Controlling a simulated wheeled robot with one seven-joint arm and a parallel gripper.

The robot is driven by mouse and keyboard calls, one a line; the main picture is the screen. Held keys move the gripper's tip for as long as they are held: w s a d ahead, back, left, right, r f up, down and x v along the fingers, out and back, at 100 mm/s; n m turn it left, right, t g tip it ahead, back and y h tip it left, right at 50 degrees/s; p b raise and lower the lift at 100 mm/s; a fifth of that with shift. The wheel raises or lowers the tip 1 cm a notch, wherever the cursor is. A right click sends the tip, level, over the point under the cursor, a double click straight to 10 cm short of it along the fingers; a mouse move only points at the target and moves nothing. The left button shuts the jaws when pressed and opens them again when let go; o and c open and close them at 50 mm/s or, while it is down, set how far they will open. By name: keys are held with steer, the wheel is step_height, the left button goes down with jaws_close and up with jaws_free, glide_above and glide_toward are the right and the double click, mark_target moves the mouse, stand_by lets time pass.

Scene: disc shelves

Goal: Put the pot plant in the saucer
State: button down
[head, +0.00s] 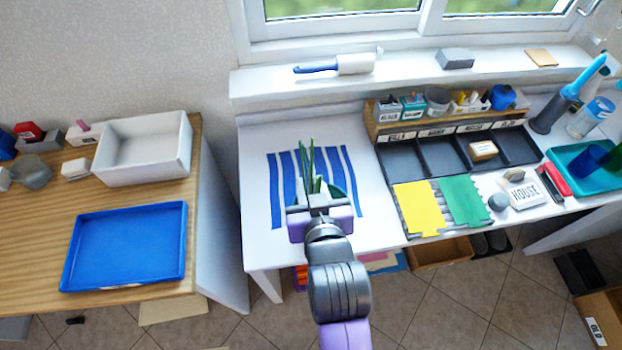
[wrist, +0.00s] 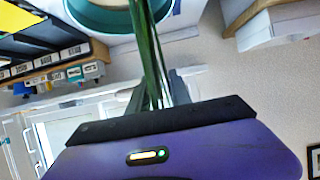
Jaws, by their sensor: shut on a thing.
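My gripper (head: 317,190) is shut on the pot plant, over the striped mat on the white table. The plant's long green leaves (head: 309,160) rise beyond the fingers in the head view. In the wrist view the leaves (wrist: 148,50) run from between the dark fingers to the top edge. The pot itself is hidden or cannot be made out. A round teal dish with a pale middle, which looks like the saucer (wrist: 85,20), is at the top of the wrist view. In the head view only a dark green edge (head: 337,191) shows right of my gripper. Whether pot and saucer touch cannot be told.
The blue-and-white striped mat (head: 274,190) lies under my gripper. A dark divided tray (head: 400,160) and yellow and green cards (head: 420,208) are to the right. A wooden table at left holds a blue tray (head: 125,245) and a white bin (head: 145,150).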

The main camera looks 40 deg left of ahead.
stand_by(0.4)
steer(key=shift+f, duration=0.2)
steer(key=c, duration=1.6)
jaws_free()
steer(key=shift+f, duration=0.3)
steer(key=o, duration=0.4)
steer(key=shift+o, duration=0.2)
steer(key=shift+r, duration=0.15)
steer(key=b+v, duration=0.1)
steer(key=v, duration=1.1)
steer(key=shift+r, duration=0.35)
